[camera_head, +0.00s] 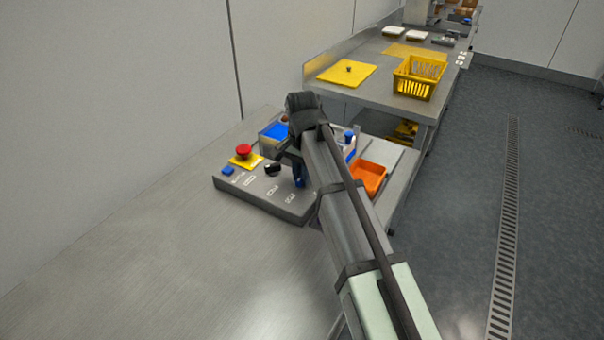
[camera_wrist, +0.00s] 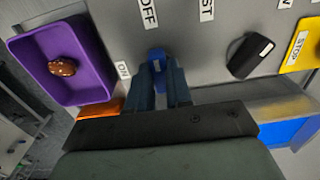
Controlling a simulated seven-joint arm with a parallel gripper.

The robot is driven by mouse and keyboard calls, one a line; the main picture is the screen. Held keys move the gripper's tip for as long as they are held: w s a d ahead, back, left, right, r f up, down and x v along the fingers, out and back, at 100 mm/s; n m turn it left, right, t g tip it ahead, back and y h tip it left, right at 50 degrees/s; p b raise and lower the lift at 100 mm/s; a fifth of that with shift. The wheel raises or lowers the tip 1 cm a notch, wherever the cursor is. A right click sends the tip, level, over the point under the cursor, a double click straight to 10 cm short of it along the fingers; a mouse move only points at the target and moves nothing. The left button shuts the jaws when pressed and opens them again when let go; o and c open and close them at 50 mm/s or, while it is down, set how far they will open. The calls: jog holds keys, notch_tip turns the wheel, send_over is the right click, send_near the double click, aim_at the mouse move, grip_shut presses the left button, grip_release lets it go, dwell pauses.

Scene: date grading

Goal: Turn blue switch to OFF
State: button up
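The blue switch (camera_wrist: 157,57) stands on the grey control panel (camera_head: 230,189), with its raised part upright in the wrist view. An OFF label (camera_wrist: 148,13) lies above it and an ON label (camera_wrist: 122,70) to its left. My gripper (camera_wrist: 160,73) is down at the switch, with one dark blue finger on each side. The fingers are close together and appear to touch the switch's sides. They hide its lower part. In the head view, my gripper (camera_head: 299,181) is at the panel's right part, where my arm hides much of the area.
On the panel are a black knob (camera_wrist: 250,55), a red button (camera_head: 243,151) on a yellow plate and a blue button (camera_head: 228,170). A purple tray (camera_wrist: 88,37) holds a brown date (camera_wrist: 62,66). An orange bin (camera_head: 370,178) stands to the right.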

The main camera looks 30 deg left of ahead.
jog(key=o, duration=0.4)
jog(key=shift+o, duration=0.2)
notch_tip(320, 180, up, 14)
dwell(0.5)
jog(key=shift+f, duration=0.1)
dwell(0.4)
